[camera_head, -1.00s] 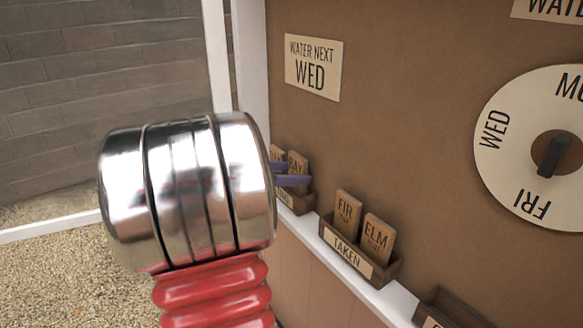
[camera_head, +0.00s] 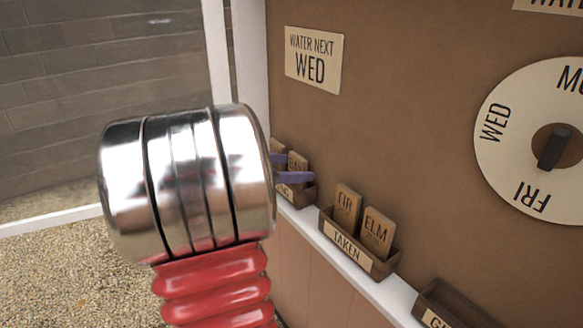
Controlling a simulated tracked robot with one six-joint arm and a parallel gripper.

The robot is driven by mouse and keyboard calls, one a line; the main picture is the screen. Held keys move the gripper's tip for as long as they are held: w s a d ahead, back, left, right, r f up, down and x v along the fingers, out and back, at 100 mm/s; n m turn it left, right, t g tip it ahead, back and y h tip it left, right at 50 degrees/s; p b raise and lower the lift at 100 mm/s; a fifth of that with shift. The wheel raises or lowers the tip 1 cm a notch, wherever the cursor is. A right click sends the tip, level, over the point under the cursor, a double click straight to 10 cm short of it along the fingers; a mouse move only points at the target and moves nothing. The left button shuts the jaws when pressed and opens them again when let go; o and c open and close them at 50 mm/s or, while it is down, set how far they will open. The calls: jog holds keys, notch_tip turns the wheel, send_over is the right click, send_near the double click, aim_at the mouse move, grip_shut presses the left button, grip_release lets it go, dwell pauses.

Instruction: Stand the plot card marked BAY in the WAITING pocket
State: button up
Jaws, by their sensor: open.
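The left pocket (camera_head: 303,193) stands on the white ledge; its label is mostly hidden, with only the ending "NG" showing. A wooden card (camera_head: 298,161) stands in it, its lettering partly covered and seeming to end in "AY". A second card (camera_head: 277,146) shows behind my arm at its left. My gripper (camera_head: 289,168) has purple fingers, open, at this pocket. One finger crosses in front of the lettered card's lower part; the other is at its left. I cannot tell whether either touches it. My arm hides the rest.
The TAKEN pocket (camera_head: 381,266) holds cards FIR (camera_head: 346,204) and ELM (camera_head: 376,233). Another pocket (camera_head: 455,305) is cut off at lower right. A day dial (camera_head: 510,160) and a "WATER NEXT WED" sign (camera_head: 314,60) are on the brown board.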

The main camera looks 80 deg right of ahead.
jog(key=v, duration=1.3)
jog(key=shift+w+a, duration=0.25)
jog(key=shift+w, duration=0.05)
jog(key=shift+r, duration=0.1)
jog(key=w+a+f+m+t+y, duration=0.3)
jog(key=a+f+m, duration=0.25)
jog(key=a, duration=0.25)
jog(key=w+a+f+m+t+y, duration=0.2)
jog(key=w+a+f+m+t, duration=0.15)
jog(key=a+f, duration=0.4)
jog(key=w+a+r+t+y, duration=0.1)
jog(key=a+t, duration=0.3)
jog(key=a, duration=1)
jog(key=w+a+r+t+y, duration=0.2)
jog(key=a+r+t+y, duration=0.1)
jog(key=a, duration=1.2)
jog(key=shift+a+m+t+y, duration=0.4)
jog(key=shift+t+y, duration=0.25)
jog(key=shift+y, duration=0.15)
jog(key=shift+d, duration=0.1)
jog(key=shift+c, duration=0.5)
